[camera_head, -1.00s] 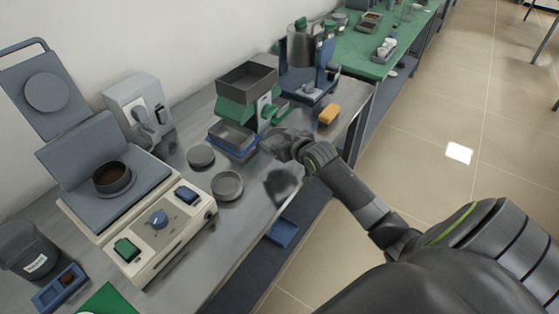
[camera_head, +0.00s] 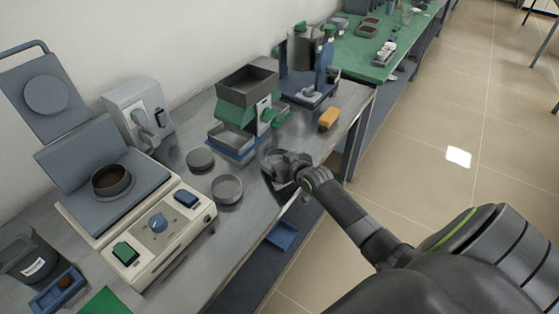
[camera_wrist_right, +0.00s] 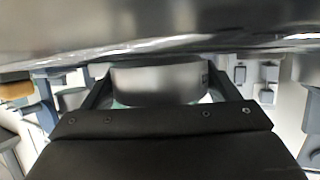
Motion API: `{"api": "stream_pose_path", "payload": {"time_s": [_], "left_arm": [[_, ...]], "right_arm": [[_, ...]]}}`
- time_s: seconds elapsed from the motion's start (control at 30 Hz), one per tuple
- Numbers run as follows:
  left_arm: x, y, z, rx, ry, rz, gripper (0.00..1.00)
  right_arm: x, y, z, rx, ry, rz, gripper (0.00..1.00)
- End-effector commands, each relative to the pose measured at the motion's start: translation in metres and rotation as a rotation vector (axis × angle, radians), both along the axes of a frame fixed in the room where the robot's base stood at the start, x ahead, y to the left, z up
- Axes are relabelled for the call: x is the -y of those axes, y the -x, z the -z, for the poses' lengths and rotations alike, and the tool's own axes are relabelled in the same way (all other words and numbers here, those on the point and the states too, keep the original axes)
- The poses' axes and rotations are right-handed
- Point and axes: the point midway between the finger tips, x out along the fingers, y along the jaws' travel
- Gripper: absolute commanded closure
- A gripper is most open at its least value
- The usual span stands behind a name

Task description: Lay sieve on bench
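My right gripper (camera_head: 279,172) is over the front edge of the grey bench (camera_head: 247,222), low and close to its top. In the right wrist view, a round metal sieve (camera_wrist_right: 158,82) sits between the two fingers, one finger on each side against its wall. The gripper looks shut on it. In the head view the sieve is mostly hidden by the gripper. I cannot tell whether the sieve touches the bench. My left gripper is not in view.
A cream control unit (camera_head: 160,232) fills the left bench.

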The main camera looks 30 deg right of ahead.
Motion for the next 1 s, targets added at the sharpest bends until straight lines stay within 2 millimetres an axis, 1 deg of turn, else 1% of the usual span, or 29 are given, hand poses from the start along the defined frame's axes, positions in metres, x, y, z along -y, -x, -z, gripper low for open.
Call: {"api": "stream_pose_path", "payload": {"time_s": [0.03,0.1,0.13,0.33,0.47,0.57,0.67,1.0], "left_arm": [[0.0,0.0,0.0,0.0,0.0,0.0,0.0],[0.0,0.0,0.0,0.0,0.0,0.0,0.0],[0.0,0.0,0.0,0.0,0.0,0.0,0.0],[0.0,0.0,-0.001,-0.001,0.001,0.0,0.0],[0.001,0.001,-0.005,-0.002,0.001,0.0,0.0],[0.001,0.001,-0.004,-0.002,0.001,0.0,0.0],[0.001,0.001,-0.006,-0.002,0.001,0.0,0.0],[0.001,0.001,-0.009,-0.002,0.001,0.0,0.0]], "right_arm": [[0.0,0.0,0.0,0.0,0.0,0.0,0.11],[0.0,0.0,0.0,0.0,0.0,0.0,0.02],[0.0,0.0,0.0,0.0,0.0,0.0,0.0],[0.0,0.0,-0.001,0.0,0.0,0.0,0.0],[0.0,0.001,-0.006,0.0,0.001,0.0,0.0],[0.001,0.011,-0.008,-0.002,0.003,0.0,0.0],[0.0,0.024,-0.014,-0.001,0.003,-0.001,0.0],[0.0,0.079,-0.036,-0.002,0.003,-0.001,0.0]]}}
